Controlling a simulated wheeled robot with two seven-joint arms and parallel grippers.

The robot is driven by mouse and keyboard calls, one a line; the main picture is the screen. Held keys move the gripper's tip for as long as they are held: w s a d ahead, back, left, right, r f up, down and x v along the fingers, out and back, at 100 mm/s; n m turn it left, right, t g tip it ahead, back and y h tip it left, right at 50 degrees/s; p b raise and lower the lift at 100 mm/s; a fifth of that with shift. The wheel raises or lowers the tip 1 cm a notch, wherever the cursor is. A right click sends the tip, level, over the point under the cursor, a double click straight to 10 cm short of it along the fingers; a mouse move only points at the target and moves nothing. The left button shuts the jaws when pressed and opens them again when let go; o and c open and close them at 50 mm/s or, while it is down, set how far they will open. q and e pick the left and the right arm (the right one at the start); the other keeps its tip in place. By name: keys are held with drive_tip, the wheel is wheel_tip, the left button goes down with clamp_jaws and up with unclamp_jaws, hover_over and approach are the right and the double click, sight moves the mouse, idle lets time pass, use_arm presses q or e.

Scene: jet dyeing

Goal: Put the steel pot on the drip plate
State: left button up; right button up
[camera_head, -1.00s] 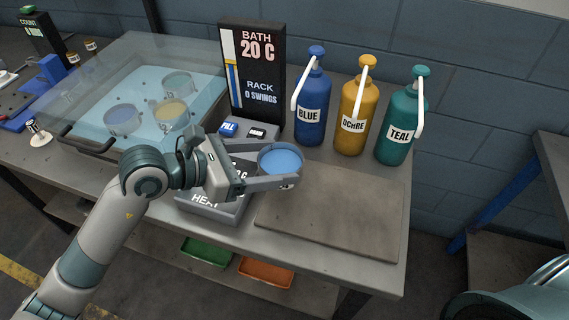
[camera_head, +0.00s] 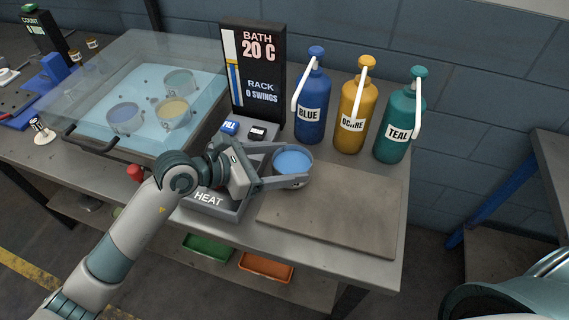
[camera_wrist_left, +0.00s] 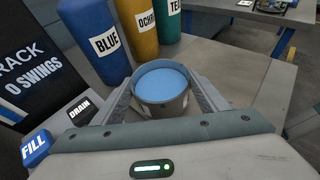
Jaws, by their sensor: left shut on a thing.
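The steel pot (camera_head: 292,164) is a small round grey pot with blue liquid in it. My left gripper (camera_head: 287,166) is shut on the pot, with one finger on each side of it. In the left wrist view the pot (camera_wrist_left: 162,88) sits upright between the two fingers, with a pale label on its near side. The drip plate (camera_head: 340,210) is a flat grey-brown square plate at the right end of the bench. The pot is over the plate's back left corner; I cannot tell its height above it. My right gripper is not in view.
Blue (camera_head: 312,105), ochre (camera_head: 354,110) and teal (camera_head: 399,120) pump bottles stand behind the plate. A dark bath display (camera_head: 253,75) and a glass-covered tank (camera_head: 150,75) with several pots are to the left. The drip plate's top is clear.

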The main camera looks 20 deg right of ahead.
use_arm(q)
drive_tip(key=shift+f, duration=1)
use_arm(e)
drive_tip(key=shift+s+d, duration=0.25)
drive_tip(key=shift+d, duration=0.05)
use_arm(q)
drive_tip(key=o, duration=1.6)
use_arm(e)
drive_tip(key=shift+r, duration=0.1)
use_arm(q)
drive_tip(key=shift+r, duration=0.1)
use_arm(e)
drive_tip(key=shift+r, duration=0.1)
